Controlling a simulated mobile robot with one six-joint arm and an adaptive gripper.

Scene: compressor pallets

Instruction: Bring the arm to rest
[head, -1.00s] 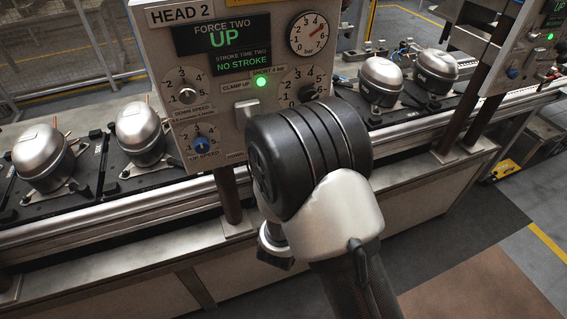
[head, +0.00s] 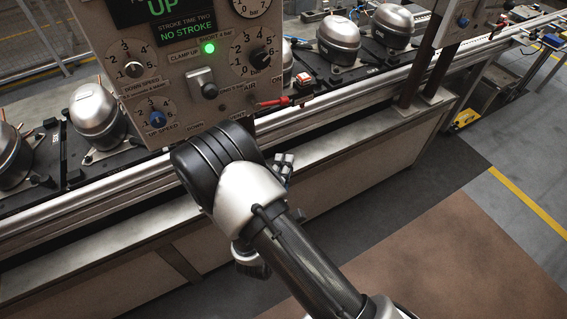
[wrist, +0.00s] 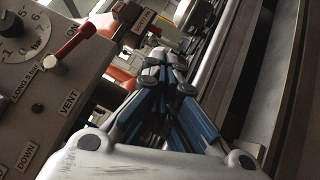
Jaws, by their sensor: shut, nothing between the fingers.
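My gripper (wrist: 165,58) is shut and empty in the wrist view, its blue-and-grey fingers meeting in front of the line. In the head view only a small part of my gripper (head: 284,162) shows behind my dark wrist joint. My arm reaches up from the lower right to just in front of and below the control panel (head: 183,115). The wrist view shows the panel's lower corner (wrist: 50,110) close at the left, with a gap between it and the fingers.
A red-handled valve (head: 270,102) sticks out at the panel's right edge. Silver compressors (head: 97,112) stand on dark pallets along the conveyor (head: 330,108). A second panel post (head: 425,65) stands farther right. The floor at lower right (head: 440,240) is clear.

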